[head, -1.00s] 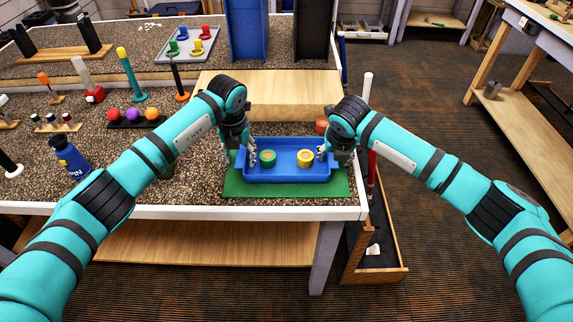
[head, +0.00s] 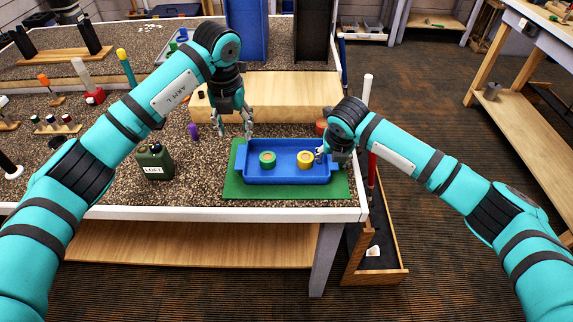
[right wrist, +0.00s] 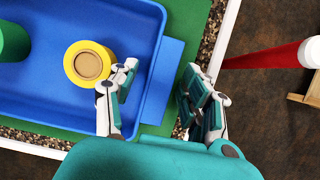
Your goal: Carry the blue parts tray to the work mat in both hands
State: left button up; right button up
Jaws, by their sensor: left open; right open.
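The blue parts tray (head: 285,177) lies flat on the green work mat (head: 232,190) near the table's front right corner. It also shows in the right wrist view (right wrist: 60,95). In it stand a green ring-shaped part (head: 267,159) and a yellow one (head: 305,159). My left gripper (head: 234,135) is open and empty, raised above and behind the tray's left end, clear of it. My right gripper (head: 332,158) is open at the tray's right end. In the right wrist view its fingers (right wrist: 160,100) are spread on either side of the blue end tab (right wrist: 163,80), without closing on it.
A dark green bottle marked LOFT (head: 155,162) stands left of the mat. A wooden block (head: 285,97) lies behind the tray. A red and white post (head: 370,150) rises by the table's right edge. My left arm hides part of the table.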

jog(key=v, duration=1.2)
jog(key=shift+s+f, duration=0.1)
